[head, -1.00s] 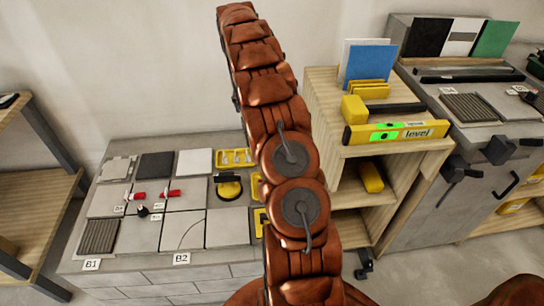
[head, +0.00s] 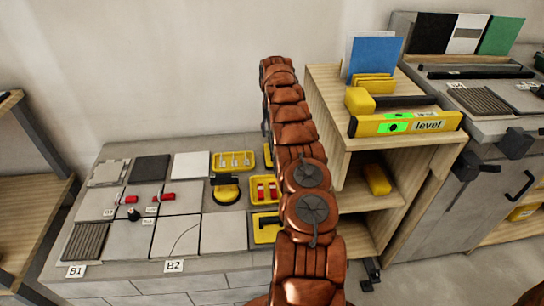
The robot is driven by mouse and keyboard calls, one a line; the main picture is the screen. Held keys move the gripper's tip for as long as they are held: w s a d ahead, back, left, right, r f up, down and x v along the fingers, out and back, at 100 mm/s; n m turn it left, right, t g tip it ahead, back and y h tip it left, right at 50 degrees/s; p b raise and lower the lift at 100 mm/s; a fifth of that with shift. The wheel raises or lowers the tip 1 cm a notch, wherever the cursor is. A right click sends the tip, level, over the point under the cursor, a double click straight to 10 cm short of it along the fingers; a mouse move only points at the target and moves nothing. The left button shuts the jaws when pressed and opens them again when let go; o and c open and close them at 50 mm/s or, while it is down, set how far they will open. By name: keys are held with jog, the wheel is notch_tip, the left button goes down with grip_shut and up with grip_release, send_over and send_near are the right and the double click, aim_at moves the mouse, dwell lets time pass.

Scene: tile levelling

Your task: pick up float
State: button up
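I cannot tell for sure which tool is the float. A flat yellow piece with a dark handle-like shape (head: 265,230) lies at the right end of the tiled bench, partly hidden behind my arm. A round yellow tool with a black top (head: 226,190) stands on a tile to its upper left. A yellow block (head: 377,179) lies on the middle shelf of the wooden unit. My arm rises through the middle of the head view, but my gripper does not show.
The tiled bench (head: 120,288) holds tiles, red-handled clips and yellow trays (head: 233,161). The wooden shelf unit (head: 330,110) carries a yellow level (head: 405,123), a yellow-headed mallet (head: 360,101) and blue and white boards (head: 376,57). A grey cabinet (head: 435,215) stands at right.

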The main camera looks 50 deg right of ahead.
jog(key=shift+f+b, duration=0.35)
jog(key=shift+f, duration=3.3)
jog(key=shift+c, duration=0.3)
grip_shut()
